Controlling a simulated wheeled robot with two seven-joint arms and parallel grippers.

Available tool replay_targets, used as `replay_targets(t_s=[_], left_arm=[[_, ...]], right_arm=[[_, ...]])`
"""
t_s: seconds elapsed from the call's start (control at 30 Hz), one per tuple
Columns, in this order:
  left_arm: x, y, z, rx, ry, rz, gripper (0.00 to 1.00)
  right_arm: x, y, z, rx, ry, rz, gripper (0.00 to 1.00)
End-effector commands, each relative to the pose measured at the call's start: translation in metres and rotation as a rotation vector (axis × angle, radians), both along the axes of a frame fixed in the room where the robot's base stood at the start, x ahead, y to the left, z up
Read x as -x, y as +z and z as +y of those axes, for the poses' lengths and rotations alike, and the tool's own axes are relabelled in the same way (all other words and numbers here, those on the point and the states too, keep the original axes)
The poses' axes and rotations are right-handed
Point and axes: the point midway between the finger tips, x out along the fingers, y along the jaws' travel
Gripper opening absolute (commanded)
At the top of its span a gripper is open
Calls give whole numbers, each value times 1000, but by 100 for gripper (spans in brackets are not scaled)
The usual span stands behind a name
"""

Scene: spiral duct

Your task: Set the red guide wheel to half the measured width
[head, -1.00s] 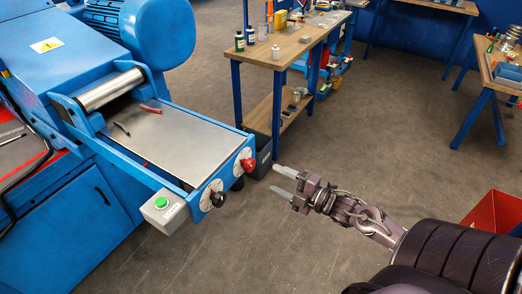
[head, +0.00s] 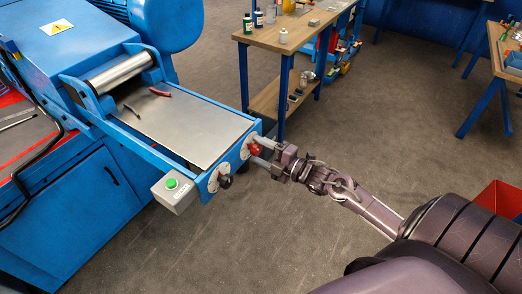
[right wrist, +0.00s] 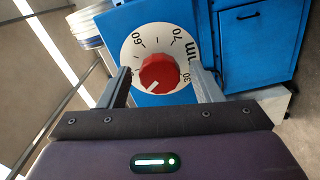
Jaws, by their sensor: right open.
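The red guide wheel (head: 254,150) is a red knob on a white dial at the end of the blue machine's table. In the right wrist view the red wheel (right wrist: 158,72) faces me, with a white mark pointing to the lower left. Its white dial (right wrist: 135,50) shows 60, 70, 30 and "mm". My right gripper (head: 259,152) is open, with one finger on each side of the wheel. In the right wrist view a gap shows between each finger and the wheel. My left gripper is not in view.
A black knob (head: 225,181) on a second dial and a grey box with a green button (head: 171,183) sit left of the red wheel. A wooden workbench (head: 290,35) stands behind.

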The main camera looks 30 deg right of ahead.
Motion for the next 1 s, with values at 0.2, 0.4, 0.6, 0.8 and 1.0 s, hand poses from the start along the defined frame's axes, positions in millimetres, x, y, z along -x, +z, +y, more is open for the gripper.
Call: replay_targets(t_s=[0.2, 0.4, 0.6, 0.8, 1.0], left_arm=[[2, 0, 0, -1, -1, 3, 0], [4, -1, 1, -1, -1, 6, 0], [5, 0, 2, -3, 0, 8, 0], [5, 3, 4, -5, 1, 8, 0], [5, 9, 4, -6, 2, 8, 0]], right_arm=[[0, 0, 0, 0, 0, 0, 40], [0, 0, 0, 0, 0, 0, 15], [0, 0, 0, -14, 0, 7, 15], [1, 1, 0, -87, 1, 37, 15], [1, 1, 0, -219, 0, 92, 15]])
